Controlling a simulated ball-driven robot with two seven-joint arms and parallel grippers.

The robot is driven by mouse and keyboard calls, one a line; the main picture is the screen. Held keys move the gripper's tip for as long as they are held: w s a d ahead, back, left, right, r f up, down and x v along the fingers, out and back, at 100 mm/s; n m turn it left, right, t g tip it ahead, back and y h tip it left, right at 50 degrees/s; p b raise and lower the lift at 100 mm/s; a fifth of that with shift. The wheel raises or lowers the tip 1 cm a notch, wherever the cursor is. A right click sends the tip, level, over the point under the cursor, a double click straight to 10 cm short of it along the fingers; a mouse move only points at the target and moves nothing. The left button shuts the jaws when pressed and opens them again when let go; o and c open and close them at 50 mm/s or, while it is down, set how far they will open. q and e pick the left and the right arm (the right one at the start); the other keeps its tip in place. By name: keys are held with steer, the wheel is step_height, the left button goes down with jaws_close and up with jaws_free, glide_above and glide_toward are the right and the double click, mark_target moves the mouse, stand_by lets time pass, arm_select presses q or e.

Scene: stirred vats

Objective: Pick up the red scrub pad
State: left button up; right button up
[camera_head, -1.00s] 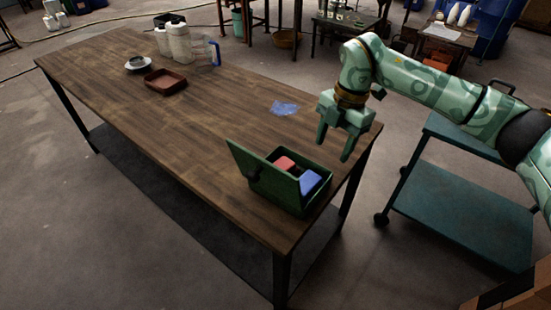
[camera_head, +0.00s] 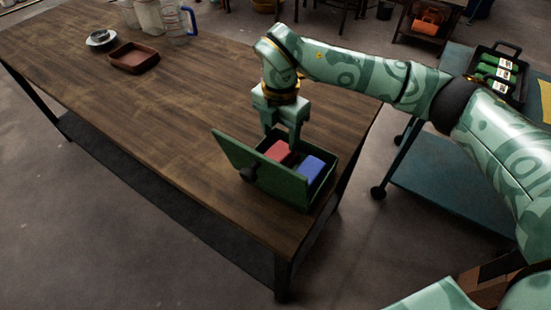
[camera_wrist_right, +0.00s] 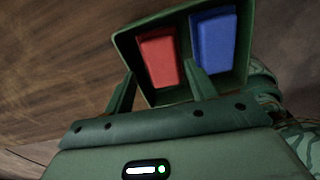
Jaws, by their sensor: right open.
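The red scrub pad (camera_head: 279,152) lies in a green open box (camera_head: 291,189) near the table's front right corner. A blue pad (camera_head: 312,169) lies beside it on the right. My right gripper (camera_head: 282,140) points down over the box, close to the red pad. In the right wrist view, the red pad (camera_wrist_right: 162,60) shows ahead of my open, empty right gripper (camera_wrist_right: 162,90), with one finger on the left and the other near the gap between red pad and blue pad (camera_wrist_right: 214,38). My left gripper is not in view.
The box's lid (camera_head: 248,159) stands open, leaning to the left. A brown tray (camera_head: 134,58), a small dish (camera_head: 101,39) and a jug with a blue handle (camera_head: 180,22) stand toward the far left. The middle of the wooden table (camera_head: 150,110) is clear. A teal cart (camera_head: 440,175) stands at right.

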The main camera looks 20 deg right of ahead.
mark_target(277, 153)
steer(key=shift+s+a+f, duration=0.1)
steer(key=shift+s+f, duration=0.05)
steer(key=shift+f, duration=0.3)
steer(key=f+b, duration=0.1)
steer(key=f, duration=0.2)
steer(key=f+b, duration=0.1)
steer(key=shift+s+a+f+b, duration=0.2)
steer(key=shift+a+f+b, duration=0.1)
steer(key=shift+a+b, duration=0.05)
steer(key=shift+r, duration=0.2)
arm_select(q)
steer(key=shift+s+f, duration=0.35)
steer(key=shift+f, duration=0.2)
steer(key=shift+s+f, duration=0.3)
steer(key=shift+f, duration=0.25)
arm_select(e)
steer(key=c, duration=0.8)
steer(key=shift+o, duration=0.2)
steer(key=shift+r, duration=0.1)
arm_select(q)
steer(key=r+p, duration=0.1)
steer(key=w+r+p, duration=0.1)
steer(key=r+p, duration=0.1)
steer(key=p, duration=0.1)
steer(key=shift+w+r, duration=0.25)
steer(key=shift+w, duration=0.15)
arm_select(e)
step_height(277, 153, up, 10)
